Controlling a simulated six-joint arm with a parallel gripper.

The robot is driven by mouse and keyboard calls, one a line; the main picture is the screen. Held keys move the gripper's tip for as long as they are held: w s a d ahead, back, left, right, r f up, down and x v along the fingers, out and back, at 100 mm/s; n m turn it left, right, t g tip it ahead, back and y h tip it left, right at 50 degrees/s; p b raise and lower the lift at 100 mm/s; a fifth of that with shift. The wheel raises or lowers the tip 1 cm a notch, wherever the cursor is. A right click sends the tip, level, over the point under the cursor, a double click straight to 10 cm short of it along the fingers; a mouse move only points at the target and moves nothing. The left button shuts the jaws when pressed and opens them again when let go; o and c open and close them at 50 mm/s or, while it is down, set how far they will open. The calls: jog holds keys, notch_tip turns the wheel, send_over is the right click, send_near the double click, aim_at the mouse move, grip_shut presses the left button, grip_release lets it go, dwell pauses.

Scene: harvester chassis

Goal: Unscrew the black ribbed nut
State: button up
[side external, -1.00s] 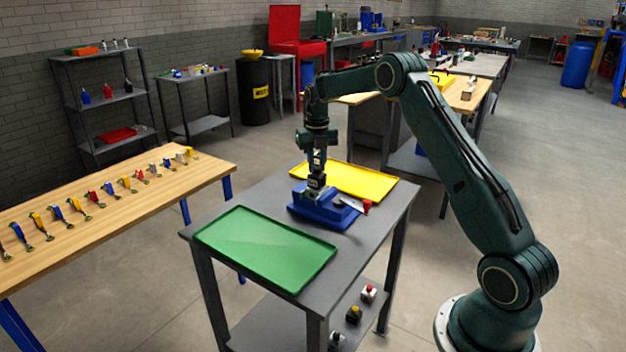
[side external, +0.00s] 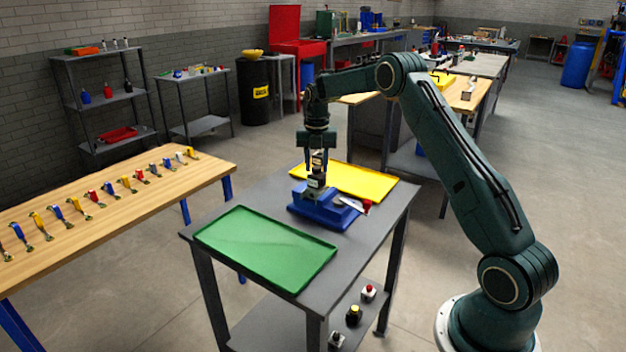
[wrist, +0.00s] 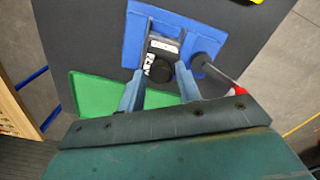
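In the wrist view, the black nut (wrist: 158,72) shows as a dark round top on a dark body with white labels (wrist: 164,46). The body stands in the blue fixture (wrist: 134,42). My gripper (wrist: 160,80) is open, with one finger on the left of the nut and one on the right; gaps show between them and the nut. In the side view, my gripper (side external: 317,170) points straight down over the blue fixture (side external: 325,214), fingers apart. The nut's ribs are too small to make out.
A red-handled tool (wrist: 238,90) lies at the fixture's right side. A green tray (side external: 265,247) and a yellow tray (side external: 355,180) lie on the grey table (side external: 385,222), on either side of the fixture. A wooden bench (side external: 120,215) with several coloured clamps stands at left.

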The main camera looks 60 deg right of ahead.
jog(key=shift+m, duration=0.5)
jog(key=shift+m, duration=2.4)
jog(key=shift+m, duration=2.6)
jog(key=shift+m, duration=0.3)
jog(key=shift+m, duration=2.3)
